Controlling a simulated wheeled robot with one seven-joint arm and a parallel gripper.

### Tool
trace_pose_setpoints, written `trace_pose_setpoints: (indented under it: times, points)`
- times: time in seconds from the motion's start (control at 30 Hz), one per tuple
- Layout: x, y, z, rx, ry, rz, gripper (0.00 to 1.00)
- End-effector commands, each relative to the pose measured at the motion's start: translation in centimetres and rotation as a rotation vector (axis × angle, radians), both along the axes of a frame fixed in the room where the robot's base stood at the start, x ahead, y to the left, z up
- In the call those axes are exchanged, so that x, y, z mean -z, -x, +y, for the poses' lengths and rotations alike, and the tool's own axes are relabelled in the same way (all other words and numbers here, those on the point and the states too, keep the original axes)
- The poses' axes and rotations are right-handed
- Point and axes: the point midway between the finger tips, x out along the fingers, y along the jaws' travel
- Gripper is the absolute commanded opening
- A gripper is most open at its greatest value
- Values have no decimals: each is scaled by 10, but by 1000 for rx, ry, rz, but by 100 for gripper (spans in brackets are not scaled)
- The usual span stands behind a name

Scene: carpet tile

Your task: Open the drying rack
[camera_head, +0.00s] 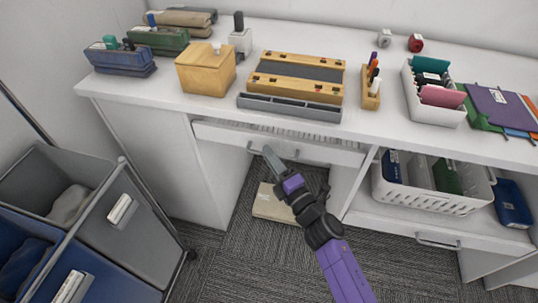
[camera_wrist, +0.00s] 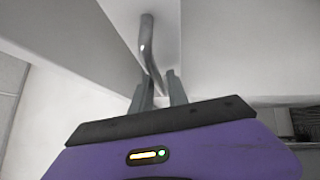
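A wide white drawer (camera_head: 330,154) sits under the middle of the desk. A strip of its inside shows above the front, so it is slightly ajar. Nothing else in view looks clearly like a drying rack. The drawer has a metal bar handle (camera_head: 251,148), which also shows in the wrist view (camera_wrist: 148,45). My gripper (camera_head: 268,152) is at the handle, partly covering it in the head view. In the wrist view my gripper's two fingers (camera_wrist: 160,82) stand apart with the handle bar running between them. The bar looks close to the left finger; contact is unclear.
A grey and blue bin cart (camera_head: 140,235) stands at left. A flat beige box (camera_head: 272,205) lies on the carpet below the drawer. A white basket (camera_head: 430,197) sits on the right shelf. The desk top holds a wooden box (camera_head: 206,72) and a tool tray (camera_head: 290,103).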

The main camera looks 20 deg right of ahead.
Motion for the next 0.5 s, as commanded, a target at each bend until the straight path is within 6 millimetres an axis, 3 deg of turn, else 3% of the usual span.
trace_pose_setpoints:
  times: [0.37,0.5]
  points:
    - [-1,-8,1,0,0,0,20]
    - [-1,-8,1,0,-1,0,0]
